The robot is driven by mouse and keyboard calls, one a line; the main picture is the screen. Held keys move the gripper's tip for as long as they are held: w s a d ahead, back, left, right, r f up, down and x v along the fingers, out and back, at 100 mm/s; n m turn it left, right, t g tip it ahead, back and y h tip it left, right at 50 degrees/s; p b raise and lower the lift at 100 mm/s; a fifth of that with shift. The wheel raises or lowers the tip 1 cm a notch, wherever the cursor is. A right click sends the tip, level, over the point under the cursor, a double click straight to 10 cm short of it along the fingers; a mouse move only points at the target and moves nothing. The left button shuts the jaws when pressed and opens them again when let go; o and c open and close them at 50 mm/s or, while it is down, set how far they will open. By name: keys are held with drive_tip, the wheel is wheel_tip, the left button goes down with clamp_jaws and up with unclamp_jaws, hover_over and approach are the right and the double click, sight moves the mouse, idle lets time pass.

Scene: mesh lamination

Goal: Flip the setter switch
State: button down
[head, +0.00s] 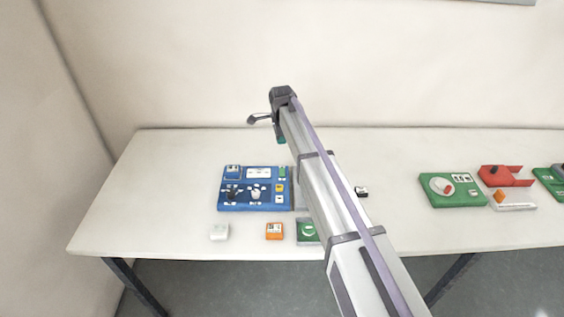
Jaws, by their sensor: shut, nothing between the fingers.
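A blue control panel (246,207) lies on the left half of the table. It carries a dark knob or lever (233,195), a pale knob (256,193), a white display-like plate (258,172) and small yellow and green parts on its right side. The labels are too small to read, so I cannot tell which part is the setter switch. My gripper (280,135) is at the far end of my arm, above and beyond the panel's right back corner, apart from it. It is shut and empty; its fingers are mostly hidden by the arm.
My arm partly covers the green one. A green panel (454,196) and a red module (500,174) are at right. The table's back strip is clear; a wall stands behind.

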sight(282, 168)
drive_tip(key=shift+s+m, duration=0.1)
drive_tip(key=shift+m, duration=1)
drive_tip(key=shift+d, duration=0.1)
drive_tip(key=f+b, duration=0.4)
drive_tip(key=w+f+b, duration=0.1)
drive_tip(key=f+b, duration=0.9)
drive_tip(key=shift+w, duration=0.3)
drive_tip(key=shift+r, duration=0.1)
